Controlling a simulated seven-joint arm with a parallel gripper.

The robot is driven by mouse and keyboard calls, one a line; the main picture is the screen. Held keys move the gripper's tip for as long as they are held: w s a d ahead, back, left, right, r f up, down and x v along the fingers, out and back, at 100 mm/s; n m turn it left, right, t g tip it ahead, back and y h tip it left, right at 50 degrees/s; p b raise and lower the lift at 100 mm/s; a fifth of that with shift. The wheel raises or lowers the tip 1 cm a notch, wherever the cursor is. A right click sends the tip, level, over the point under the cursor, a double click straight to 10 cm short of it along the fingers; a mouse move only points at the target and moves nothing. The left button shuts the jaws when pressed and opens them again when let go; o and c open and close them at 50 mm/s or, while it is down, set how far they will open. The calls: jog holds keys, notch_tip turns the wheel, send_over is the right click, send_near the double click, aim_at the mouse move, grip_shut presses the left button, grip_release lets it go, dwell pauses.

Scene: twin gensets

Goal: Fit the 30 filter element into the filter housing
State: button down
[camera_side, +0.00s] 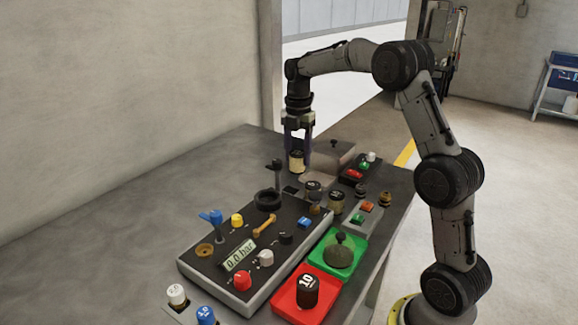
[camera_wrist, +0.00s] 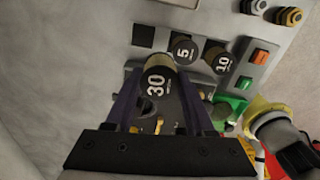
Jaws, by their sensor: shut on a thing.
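My gripper (camera_side: 297,148) is shut on the 30 filter element (camera_wrist: 157,84), a black cylinder with a tan end and a white "30". The element (camera_side: 297,160) hangs upright between the fingers, above the far part of the table. In the wrist view the fingers (camera_wrist: 156,108) are on both sides of it. Below stand two similar elements, the 5 (camera_wrist: 184,50) and the 10 (camera_wrist: 217,60). An empty dark square (camera_wrist: 143,37) is beside them. A black ring (camera_side: 268,199) sits on the panel; I cannot tell whether it is the filter housing.
The dark panel (camera_side: 222,283) carries a blue valve handle (camera_side: 212,217), coloured knobs and a gauge reading 0.0 bar (camera_side: 239,258). A red tray (camera_side: 284,306) holds a black cylinder (camera_side: 307,291). A green tray (camera_side: 352,264) holds a knobbed dome (camera_side: 338,253). The table's left side is clear.

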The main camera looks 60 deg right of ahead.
jog(key=s+a+r, duration=0.3)
jog(key=s, duration=0.4)
jog(key=shift+w+a+f, duration=0.85)
jog(key=shift+w+a, duration=0.45)
jog(key=shift+w, duration=0.2)
jog(key=shift+w+a+f, duration=0.85)
jog(key=shift+w+a, duration=0.4)
jog(key=shift+w, duration=0.25)
jog(key=shift+w+a+f, duration=0.85)
jog(key=shift+w+a, duration=0.45)
jog(key=shift+w, duration=0.2)
jog(key=shift+f, duration=1.4)
grip_release()
jog(key=shift+r, duration=0.1)
notch_tip(320, 180, up, 7)
